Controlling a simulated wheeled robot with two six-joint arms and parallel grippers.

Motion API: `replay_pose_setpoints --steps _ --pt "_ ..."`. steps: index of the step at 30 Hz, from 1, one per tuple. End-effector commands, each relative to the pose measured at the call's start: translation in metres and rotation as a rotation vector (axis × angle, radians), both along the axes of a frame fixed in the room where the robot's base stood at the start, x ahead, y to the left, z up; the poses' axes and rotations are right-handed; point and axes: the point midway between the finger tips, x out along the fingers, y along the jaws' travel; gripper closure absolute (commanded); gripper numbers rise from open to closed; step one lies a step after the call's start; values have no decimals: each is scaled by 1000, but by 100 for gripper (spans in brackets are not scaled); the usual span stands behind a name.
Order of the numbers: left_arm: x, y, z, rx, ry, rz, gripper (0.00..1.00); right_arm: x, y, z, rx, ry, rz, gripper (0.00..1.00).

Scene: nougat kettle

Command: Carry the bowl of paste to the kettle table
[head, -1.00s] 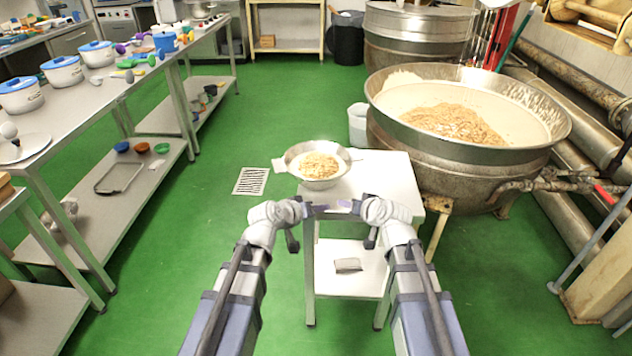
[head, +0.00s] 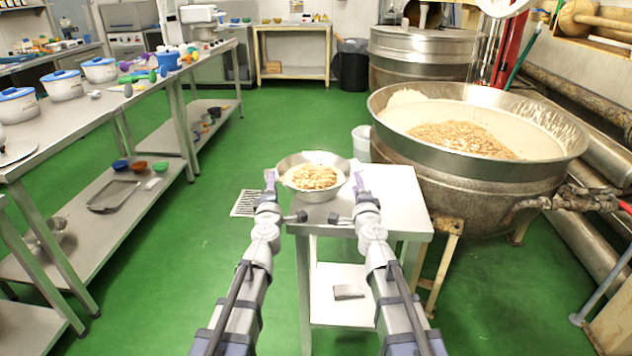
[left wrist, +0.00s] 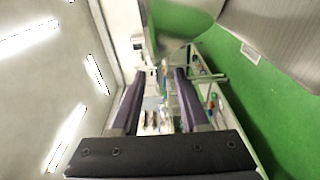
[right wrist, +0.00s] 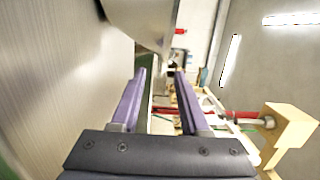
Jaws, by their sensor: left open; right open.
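The metal bowl (head: 300,160) holds pale, lumpy paste (head: 314,178). It stands upright at the far left part of the small white-topped table (head: 403,205) beside the kettle (head: 470,178). My left gripper (head: 270,180) is open and empty at the bowl's left side. My right gripper (head: 358,181) is open and empty at its right side. I cannot tell whether either touches the rim. The bowl's shiny side shows at the top of the left wrist view (left wrist: 182,20) and of the right wrist view (right wrist: 145,20).
A long steel bench (head: 75,115) with white pots stands on the left. Pipes (head: 600,210) run along the right. A small item (head: 348,291) lies on the table's lower shelf. A white bucket (head: 362,142) stands behind the table. Green floor is open on the left.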

Motion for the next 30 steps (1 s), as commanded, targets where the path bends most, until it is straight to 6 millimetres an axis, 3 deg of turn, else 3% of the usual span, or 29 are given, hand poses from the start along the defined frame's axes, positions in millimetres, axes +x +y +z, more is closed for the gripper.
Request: replay_pose_setpoints --steps 11,24,30 --pt "8 0 0 2 0 -1 55 8 0 0 -3 0 1 55" --pt "66 3 0 2 0 -1 55 66 3 0 -3 0 2 55" --pt "79 4 0 2 0 -1 55 79 4 0 -3 0 3 55"
